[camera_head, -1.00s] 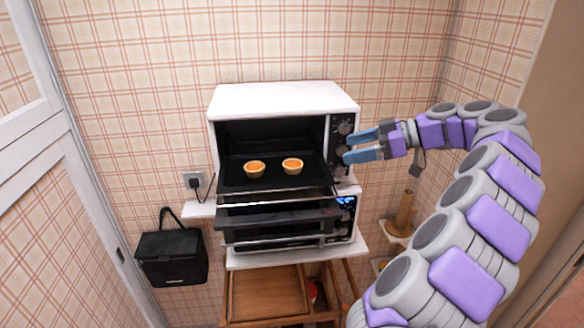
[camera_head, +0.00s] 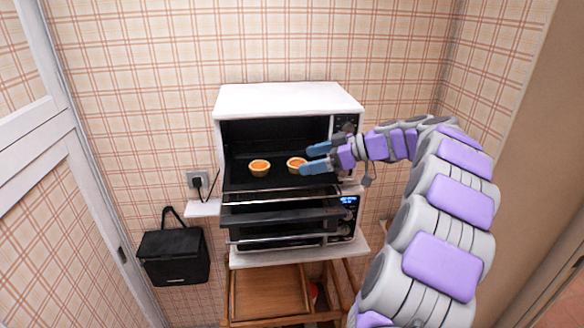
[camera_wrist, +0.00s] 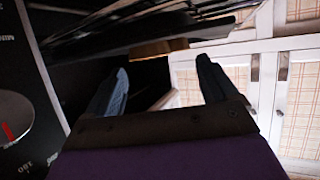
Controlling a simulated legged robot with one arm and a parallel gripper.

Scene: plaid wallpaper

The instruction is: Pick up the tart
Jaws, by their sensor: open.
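Two small tarts with orange filling sit on the dark tray (camera_head: 238,181) inside the open upper oven. The left tart (camera_head: 259,167) stands clear of my gripper. The right tart (camera_head: 296,165) is just left of my fingertips and partly overlapped by them in the head view. My gripper (camera_head: 309,161) is open and empty at the right side of the oven opening, pointing left. In the wrist view, a tan-gold shape, likely a tart (camera_wrist: 158,48), shows ahead of the two blue fingers (camera_wrist: 163,82). I cannot tell if the fingers touch the right tart.
The white upper oven (camera_head: 285,98) has its door lowered in front, above a second oven (camera_head: 347,222) with a lit display. Its knob panel (camera_wrist: 18,110) is close at the left in the wrist view. A black bag (camera_head: 172,256) hangs at the left wall.

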